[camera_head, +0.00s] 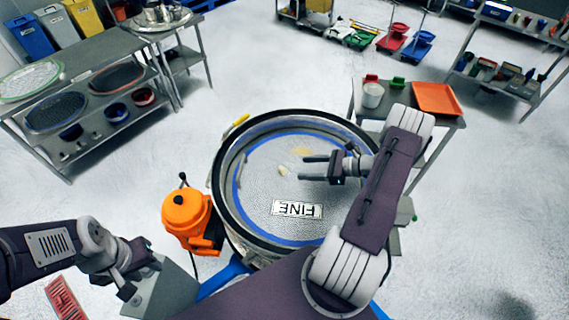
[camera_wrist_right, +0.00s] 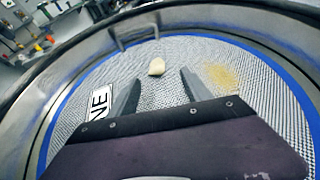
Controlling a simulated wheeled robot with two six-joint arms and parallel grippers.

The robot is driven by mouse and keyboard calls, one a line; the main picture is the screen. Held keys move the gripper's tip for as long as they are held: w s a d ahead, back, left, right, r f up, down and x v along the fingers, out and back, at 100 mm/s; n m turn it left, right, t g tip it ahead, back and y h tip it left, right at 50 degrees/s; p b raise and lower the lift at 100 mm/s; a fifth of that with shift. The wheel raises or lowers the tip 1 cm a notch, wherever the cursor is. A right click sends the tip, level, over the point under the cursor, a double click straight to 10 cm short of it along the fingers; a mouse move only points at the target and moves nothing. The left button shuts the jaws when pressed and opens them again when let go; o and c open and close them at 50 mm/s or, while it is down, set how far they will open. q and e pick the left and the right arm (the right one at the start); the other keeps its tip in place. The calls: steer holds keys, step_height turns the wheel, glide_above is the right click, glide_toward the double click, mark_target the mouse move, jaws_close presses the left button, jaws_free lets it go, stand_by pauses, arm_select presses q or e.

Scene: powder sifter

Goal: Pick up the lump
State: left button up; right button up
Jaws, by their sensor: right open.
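A small pale yellow lump (camera_head: 283,171) lies on the mesh of the round sifter (camera_head: 233,140), left of the middle. In the right wrist view the lump (camera_wrist_right: 156,66) lies just beyond and between the fingertips, apart from both. My right gripper (camera_head: 303,170) is open and empty over the mesh, its fingers pointing at the lump; it also shows in the right wrist view (camera_wrist_right: 158,76). My left gripper (camera_head: 142,275) is at the lower left, outside the sifter; its fingers are too unclear to tell open from shut.
A "FINE" label (camera_head: 297,209) lies on the mesh, with a patch of tan powder (camera_wrist_right: 220,77) near the right finger. The sifter's raised metal wall surrounds the mesh. An orange motor (camera_head: 187,212) stands left of the sifter. A side table with an orange tray (camera_head: 437,98) is behind right.

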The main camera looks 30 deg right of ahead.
mark_target(285, 170)
steer(key=a, duration=0.1)
steer(key=w+a, duration=0.1)
steer(key=shift+a+f, duration=0.35)
steer(key=shift+w+a+f, duration=0.1)
steer(key=shift+w+a, duration=0.1)
steer(key=shift+a, duration=0.05)
steer(key=shift+w+f, duration=0.1)
steer(key=shift+w, duration=0.1)
steer(key=b+x, duration=0.1)
steer(key=x, duration=0.3)
steer(key=shift+w+a+f+b, duration=0.15)
steer(key=shift+w+f+b, duration=0.05)
steer(key=shift+f+b, duration=0.1)
steer(key=shift+w+a+r, duration=0.1)
steer(key=shift+a, duration=0.1)
steer(key=shift+d, duration=0.15)
steer(key=c, duration=1.1)
arm_select(q)
steer(key=shift+s+a+f, duration=0.15)
steer(key=shift+f, duration=0.3)
steer(key=shift+s+a+f, duration=0.1)
steer(key=shift+a+f, duration=0.05)
steer(key=shift+f, duration=0.25)
arm_select(e)
jaws_close()
